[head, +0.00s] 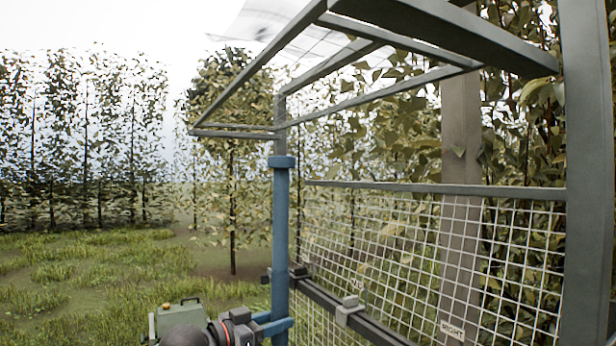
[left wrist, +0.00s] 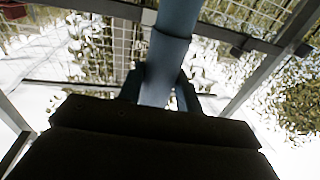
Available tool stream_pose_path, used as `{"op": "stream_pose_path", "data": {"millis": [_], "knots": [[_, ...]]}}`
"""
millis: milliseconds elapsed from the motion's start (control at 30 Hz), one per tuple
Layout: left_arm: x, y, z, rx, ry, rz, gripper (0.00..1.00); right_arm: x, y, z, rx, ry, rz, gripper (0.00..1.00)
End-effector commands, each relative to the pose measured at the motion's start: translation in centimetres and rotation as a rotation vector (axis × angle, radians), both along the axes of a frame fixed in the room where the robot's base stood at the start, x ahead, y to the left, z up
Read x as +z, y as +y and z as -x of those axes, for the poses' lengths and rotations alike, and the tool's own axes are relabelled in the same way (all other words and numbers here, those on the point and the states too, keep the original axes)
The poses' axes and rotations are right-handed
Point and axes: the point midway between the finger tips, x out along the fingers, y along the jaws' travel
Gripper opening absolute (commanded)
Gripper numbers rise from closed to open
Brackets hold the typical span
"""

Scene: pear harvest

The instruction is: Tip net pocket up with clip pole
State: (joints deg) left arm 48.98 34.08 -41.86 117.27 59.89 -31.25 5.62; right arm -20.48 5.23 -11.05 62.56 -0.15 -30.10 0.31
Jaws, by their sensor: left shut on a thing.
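A blue pole (head: 281,225), which I take to be the clip pole, stands upright left of the wire mesh. Its wider blue cap is just below a corner of the grey overhead frame; I cannot tell whether they touch. My left gripper (head: 277,326) is shut on the pole low down, at the bottom of the head view. In the left wrist view the pole (left wrist: 174,40) runs down between the two dark fingers (left wrist: 158,88). A pale, thin net-like sheet (head: 262,22) shows above the overhead frame; I cannot tell whether it is the net pocket. My right gripper is not in view.
Grey overhead bars (head: 375,30) and a thick grey post (head: 586,180) enclose the right side. A white wire mesh (head: 400,235) has a dark rail (head: 335,303) with a small grey block (head: 349,309). A "RIGHT" label (head: 452,329) shows there. Open grass (head: 90,265) lies left.

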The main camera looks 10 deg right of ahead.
Motion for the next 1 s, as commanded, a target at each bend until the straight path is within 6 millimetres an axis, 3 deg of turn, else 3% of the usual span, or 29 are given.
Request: {"op": "stream_pose_path", "data": {"millis": [700,1000], "knots": [[-1.2,4.1,1.7,0.0,-0.001,0.001,0.07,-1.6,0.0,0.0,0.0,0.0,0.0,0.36],[-1.2,4.7,2.0,0.0,-0.001,0.001,0.07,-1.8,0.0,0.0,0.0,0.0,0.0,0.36]]}}
